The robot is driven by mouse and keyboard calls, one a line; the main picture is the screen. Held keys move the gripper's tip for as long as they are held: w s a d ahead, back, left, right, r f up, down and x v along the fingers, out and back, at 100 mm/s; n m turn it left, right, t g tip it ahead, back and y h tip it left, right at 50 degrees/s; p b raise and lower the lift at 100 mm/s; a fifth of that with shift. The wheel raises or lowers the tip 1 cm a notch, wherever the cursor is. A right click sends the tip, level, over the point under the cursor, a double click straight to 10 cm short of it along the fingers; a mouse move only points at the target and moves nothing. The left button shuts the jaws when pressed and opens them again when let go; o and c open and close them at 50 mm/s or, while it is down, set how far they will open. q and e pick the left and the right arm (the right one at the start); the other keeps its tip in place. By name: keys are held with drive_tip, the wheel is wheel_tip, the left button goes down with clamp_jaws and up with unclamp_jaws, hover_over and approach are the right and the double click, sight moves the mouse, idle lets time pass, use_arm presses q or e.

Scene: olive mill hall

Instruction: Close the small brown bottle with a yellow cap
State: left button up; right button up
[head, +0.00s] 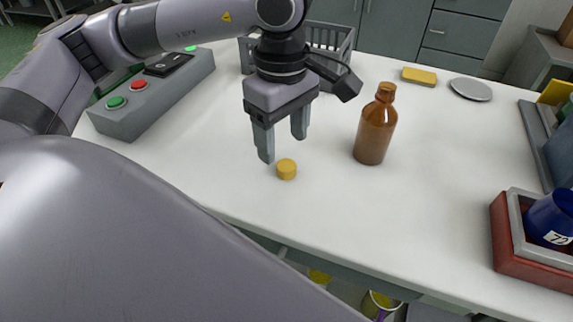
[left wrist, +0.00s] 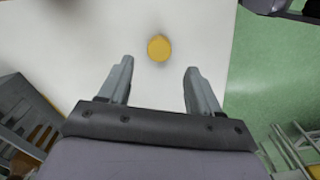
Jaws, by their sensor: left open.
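The small brown bottle (head: 376,126) stands upright on the white table, with its neck bare of the yellow cap. The yellow cap (head: 287,169) lies on the table to the left of the bottle, near the front edge. My left gripper (head: 283,145) is open and empty, pointing down above the table just behind the cap. In the left wrist view the cap (left wrist: 159,48) shows beyond the open fingertips (left wrist: 160,70), roughly centred between them and apart from them. The bottle is not seen in the left wrist view.
A grey control box (head: 155,92) with green and red buttons stands at the left. A grey crate (head: 333,42) is at the back. A yellow sponge-like block (head: 419,76) and a grey disc (head: 471,89) lie behind the bottle. A red and grey tray (head: 507,255) holds a blue container (head: 553,217).

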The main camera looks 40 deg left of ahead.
sight(285, 164)
use_arm(q)
drive_tip(key=shift+w+d+f, duration=0.1)
drive_tip(key=shift+d+f, duration=0.05)
drive_tip(key=shift+f, duration=2.4)
drive_tip(key=c, duration=1.1)
